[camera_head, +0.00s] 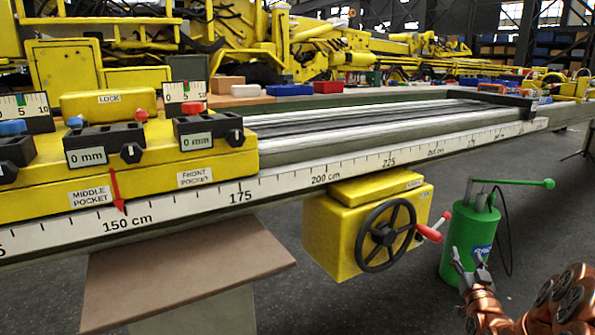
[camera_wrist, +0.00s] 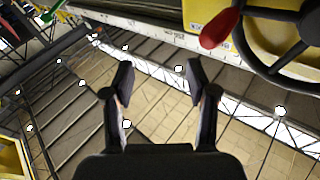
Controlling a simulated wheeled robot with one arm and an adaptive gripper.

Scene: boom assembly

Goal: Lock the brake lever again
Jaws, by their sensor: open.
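The brake lever (camera_head: 430,233) has a red grip and sticks out on the right side of the yellow box (camera_head: 330,238) under the long rail. A dark handwheel (camera_head: 386,235) is on the box's front. My gripper (camera_head: 468,260) is open and empty, to the lower right of the lever and apart from it. In the wrist view the gripper fingers (camera_wrist: 160,82) are spread, and the red lever grip (camera_wrist: 220,28) shows at the upper right, beyond the right finger. The handwheel (camera_wrist: 290,45) is partly cut off there.
A green cylinder pump (camera_head: 468,240) with a long green-tipped handle (camera_head: 548,184) and a hose stands behind my gripper. The scaled rail (camera_head: 320,178) runs above the box. A brown board (camera_head: 185,270) is at the lower left. Grey floor is open below the box.

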